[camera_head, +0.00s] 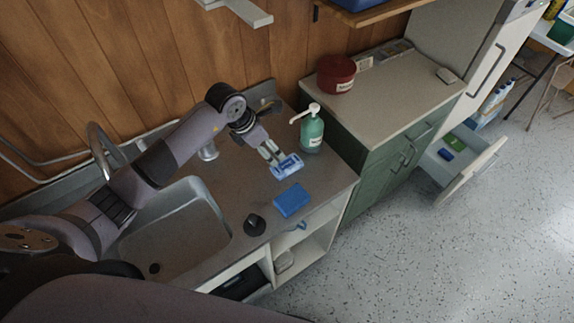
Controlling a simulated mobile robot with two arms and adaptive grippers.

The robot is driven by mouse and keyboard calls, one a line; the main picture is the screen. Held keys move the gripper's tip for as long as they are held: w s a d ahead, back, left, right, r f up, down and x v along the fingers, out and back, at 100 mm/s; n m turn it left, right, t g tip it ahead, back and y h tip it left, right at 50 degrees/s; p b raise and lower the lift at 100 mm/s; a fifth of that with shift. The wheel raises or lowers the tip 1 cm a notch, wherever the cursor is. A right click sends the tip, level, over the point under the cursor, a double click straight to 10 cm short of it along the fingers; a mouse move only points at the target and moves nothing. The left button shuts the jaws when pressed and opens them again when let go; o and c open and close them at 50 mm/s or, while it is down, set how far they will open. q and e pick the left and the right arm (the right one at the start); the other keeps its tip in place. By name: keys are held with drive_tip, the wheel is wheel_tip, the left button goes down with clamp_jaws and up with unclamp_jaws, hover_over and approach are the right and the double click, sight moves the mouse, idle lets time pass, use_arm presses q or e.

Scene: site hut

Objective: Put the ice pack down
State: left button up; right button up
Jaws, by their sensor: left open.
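A small light-blue pack with pale patches (288,167), which looks like the ice pack, is at the fingertips of my left gripper (277,158). It appears to lie on the grey counter (240,178), right of the sink. My left gripper is open and points down towards the pack, with its fingers close to it. I cannot tell whether the fingers touch it. My right gripper is not in view.
A plain blue block (291,201) and a small black object (254,226) lie near the counter's front edge. A green pump bottle (312,133) stands close behind the gripper. The sink (178,230) is left. An open drawer (470,160) juts out at right.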

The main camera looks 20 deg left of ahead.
use_arm(q)
drive_tip(key=b, duration=0.5)
hover_over(286, 164)
drive_tip(key=s+a, duration=0.2)
wheel_tip(286, 164, down, 7)
drive_tip(key=shift+s+a+f, duration=0.1)
drive_tip(key=shift+s+a, duration=0.05)
drive_tip(key=shift+f, duration=0.25)
drive_tip(key=b+x, duration=0.2)
drive_tip(key=d+b+x, duration=0.1)
drive_tip(key=x, duration=0.1)
drive_tip(key=shift+b, duration=0.4)
drive_tip(key=shift+w+d+f, duration=0.15)
drive_tip(key=shift+w+f, duration=0.25)
drive_tip(key=shift+w, duration=0.1)
drive_tip(key=shift+s+r, duration=0.1)
drive_tip(key=shift+f+b, duration=0.25)
drive_tip(key=shift+b, duration=0.2)
drive_tip(key=shift+c, duration=0.4)
